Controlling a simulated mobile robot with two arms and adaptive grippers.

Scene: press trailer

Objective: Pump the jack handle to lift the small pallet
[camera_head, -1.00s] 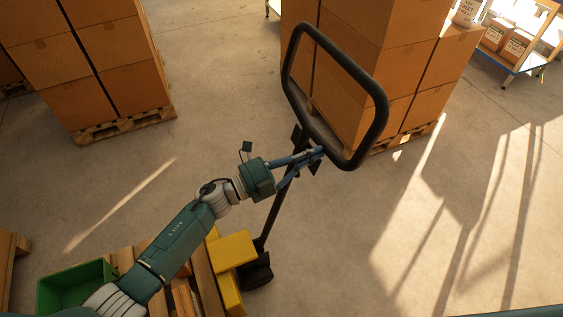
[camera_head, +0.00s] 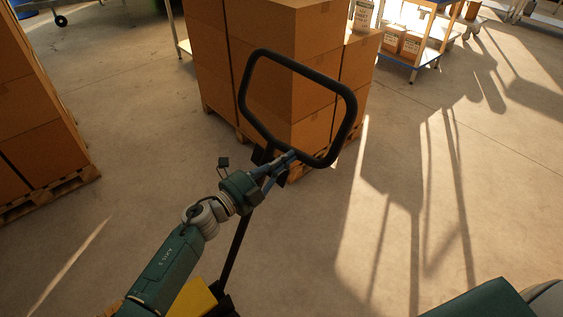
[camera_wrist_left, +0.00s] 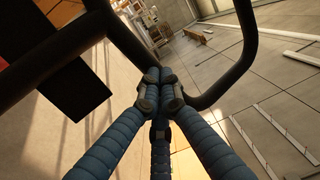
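The jack handle (camera_head: 348,108) is a black rounded loop on a dark shaft (camera_head: 233,250) that slopes down to the lower left. My left gripper (camera_head: 291,156) is at the loop's lower bar, where it joins the shaft. In the left wrist view, the blue fingers (camera_wrist_left: 160,92) close together at the black handle bar (camera_wrist_left: 128,42) and appear shut on it. The small pallet is almost wholly out of view. A yellow block (camera_head: 192,300) shows at the bottom edge beside my left arm. My right gripper is not in view.
Stacked cardboard boxes (camera_head: 290,35) stand on a wooden pallet behind the handle. Another box stack (camera_head: 35,130) on a pallet (camera_head: 60,192) is at the left. A shelf cart (camera_head: 425,60) stands at the upper right. The concrete floor at the right is clear.

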